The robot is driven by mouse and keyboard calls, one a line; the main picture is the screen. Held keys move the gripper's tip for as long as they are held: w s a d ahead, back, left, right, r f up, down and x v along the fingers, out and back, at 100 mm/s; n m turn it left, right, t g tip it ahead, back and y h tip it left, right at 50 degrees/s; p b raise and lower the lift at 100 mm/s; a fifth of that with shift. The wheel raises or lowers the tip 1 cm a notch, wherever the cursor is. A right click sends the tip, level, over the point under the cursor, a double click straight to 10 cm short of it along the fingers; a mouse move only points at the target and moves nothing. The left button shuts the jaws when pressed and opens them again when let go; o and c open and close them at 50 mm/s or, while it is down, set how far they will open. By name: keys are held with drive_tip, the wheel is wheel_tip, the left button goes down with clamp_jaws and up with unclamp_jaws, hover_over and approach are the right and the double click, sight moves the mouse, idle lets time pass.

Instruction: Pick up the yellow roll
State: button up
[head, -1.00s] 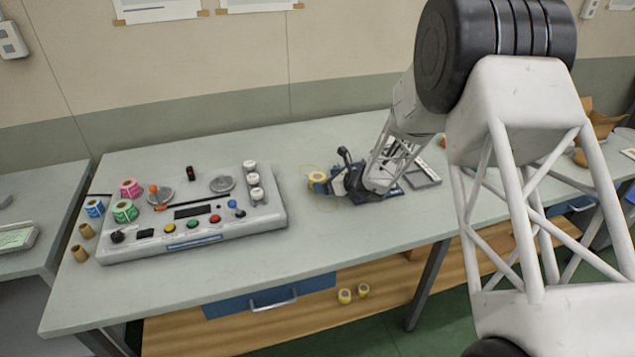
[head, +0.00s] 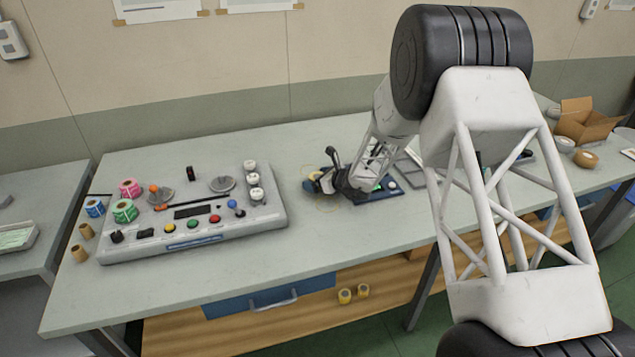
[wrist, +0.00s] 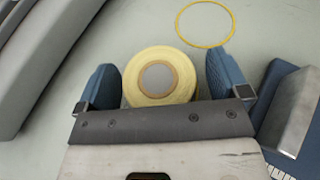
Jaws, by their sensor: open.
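The yellow roll (wrist: 160,78) shows end-on in the wrist view, with a grey round centre. It lies between the two blue fingers of my open gripper (wrist: 163,75), with a narrow gap on the left and a wider one on the right. Its lower edge is hidden by the dark gripper body. In the head view my gripper (head: 325,183) is low over the table, right of the control panel, and mostly covers the roll.
The grey control panel (head: 190,238) stands left of my gripper. A blue device (head: 378,190) lies close on the right. A thin yellow ring (wrist: 205,46) lies on the table beyond the roll. Small yellow rolls (head: 345,295) sit on the shelf below.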

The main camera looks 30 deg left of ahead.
sight(317, 176)
drive_tip(key=shift+c, duration=0.2)
drive_tip(key=c, duration=1)
drive_tip(key=shift+r, duration=0.15)
drive_tip(key=shift+r, duration=1.4)
drive_tip(key=shift+s+d+r, duration=0.15)
drive_tip(key=shift+s+r, duration=0.1)
drive_tip(key=s+d, duration=0.3)
drive_tip(key=s, duration=0.1)
drive_tip(key=s+d+r, duration=0.1)
drive_tip(key=s+d, duration=0.2)
drive_tip(key=s, duration=0.1)
drive_tip(key=s+d, duration=0.3)
drive_tip(key=s, duration=0.1)
drive_tip(key=shift+d+r, duration=0.2)
drive_tip(key=shift+d, duration=0.1)
